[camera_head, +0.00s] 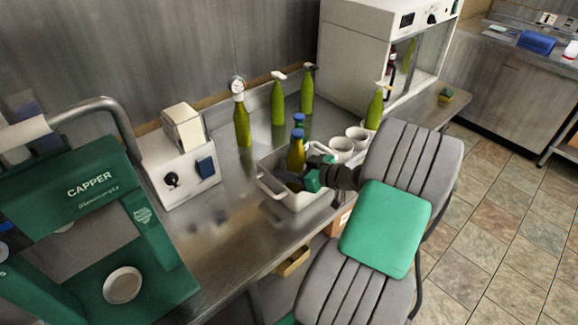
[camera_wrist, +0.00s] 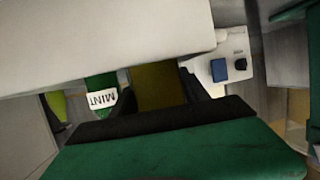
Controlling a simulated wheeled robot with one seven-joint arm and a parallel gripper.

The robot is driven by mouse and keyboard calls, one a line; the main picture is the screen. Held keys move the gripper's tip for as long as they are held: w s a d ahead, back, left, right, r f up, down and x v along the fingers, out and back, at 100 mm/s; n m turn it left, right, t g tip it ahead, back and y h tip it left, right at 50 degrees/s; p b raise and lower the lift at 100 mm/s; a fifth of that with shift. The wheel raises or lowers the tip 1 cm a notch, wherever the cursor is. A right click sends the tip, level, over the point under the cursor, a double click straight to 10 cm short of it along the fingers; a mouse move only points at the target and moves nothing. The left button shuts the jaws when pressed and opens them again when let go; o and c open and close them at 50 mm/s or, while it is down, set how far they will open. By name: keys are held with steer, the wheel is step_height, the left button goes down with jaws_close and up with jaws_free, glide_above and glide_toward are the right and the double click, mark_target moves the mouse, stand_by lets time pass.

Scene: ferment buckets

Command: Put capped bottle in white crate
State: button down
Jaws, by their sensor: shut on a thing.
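An amber bottle with a blue cap (camera_head: 297,153) stands roughly upright at the white crate (camera_head: 308,202) in the head view. Its lower part is hidden by my gripper and the crate. My gripper (camera_head: 303,182) is at the crate, shut on this bottle. In the wrist view the bottle's yellow-brown body (camera_wrist: 158,88) shows between my dark fingers. A large pale surface, likely the crate wall, fills the top of that view. I cannot tell whether the bottle rests on the crate floor.
Another blue-capped bottle (camera_head: 299,121) stands just behind. Green bottles (camera_head: 278,105) stand along the back, and white cups (camera_head: 342,149) stand right of the crate. A white device (camera_head: 184,168) and the green capper (camera_head: 85,195) are at left. The counter before the white device is clear.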

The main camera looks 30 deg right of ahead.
steer(key=shift+f+b, duration=0.3)
steer(key=shift+b, duration=0.1)
steer(key=shift+f, duration=0.2)
